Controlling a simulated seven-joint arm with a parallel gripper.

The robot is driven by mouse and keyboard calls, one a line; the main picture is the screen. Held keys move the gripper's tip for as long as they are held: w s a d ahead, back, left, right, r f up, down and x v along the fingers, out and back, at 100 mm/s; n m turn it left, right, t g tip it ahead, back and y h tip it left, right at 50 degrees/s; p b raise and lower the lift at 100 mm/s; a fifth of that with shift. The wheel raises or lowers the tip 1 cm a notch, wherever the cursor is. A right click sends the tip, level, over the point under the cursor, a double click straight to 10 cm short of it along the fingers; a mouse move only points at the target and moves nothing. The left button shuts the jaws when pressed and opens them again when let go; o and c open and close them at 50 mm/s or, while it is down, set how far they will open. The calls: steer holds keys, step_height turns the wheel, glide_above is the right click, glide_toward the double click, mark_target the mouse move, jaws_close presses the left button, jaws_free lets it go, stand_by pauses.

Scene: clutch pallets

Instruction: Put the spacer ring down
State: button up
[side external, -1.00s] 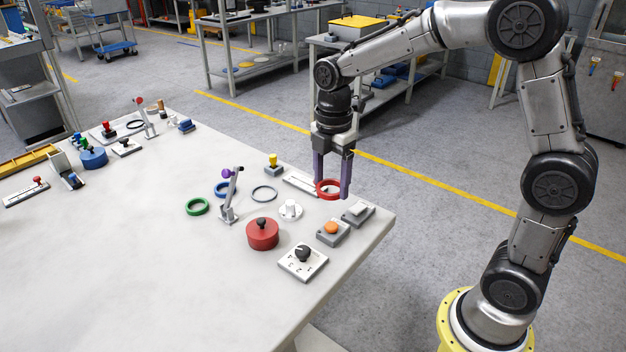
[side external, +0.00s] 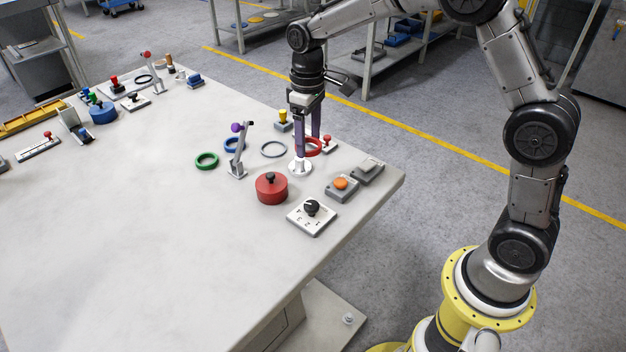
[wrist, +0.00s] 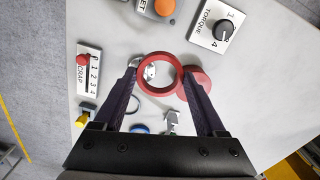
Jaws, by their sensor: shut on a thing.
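The red spacer ring (side external: 314,147) is held between the purple-grey fingers of my gripper (side external: 308,149). In the wrist view, the ring (wrist: 160,92) sits between both fingertips of my gripper (wrist: 160,78), its hole facing the camera. My gripper points down near the white round knob (side external: 300,168), which one finger partly covers. Part of the white knob (wrist: 150,71) shows through the ring's hole in the wrist view. The ring appears to be above the table (side external: 190,260); the exact gap is hard to tell.
A red lidded pot (side external: 271,189), torque dial (side external: 311,216), orange button (side external: 341,185) and grey switch (side external: 367,172) stand nearby. Grey (side external: 274,149), blue (side external: 229,146) and green (side external: 207,161) rings lie left, around a small lever stand (side external: 238,160). The table's left foreground is clear.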

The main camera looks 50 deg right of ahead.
steer(key=s+d+r+n, duration=0.1)
steer(key=s+r+n, duration=0.3)
steer(key=s+n, duration=0.5)
steer(key=n, duration=0.5)
steer(key=shift+d, duration=0.35)
steer(key=shift+f, duration=0.1)
stand_by(0.3)
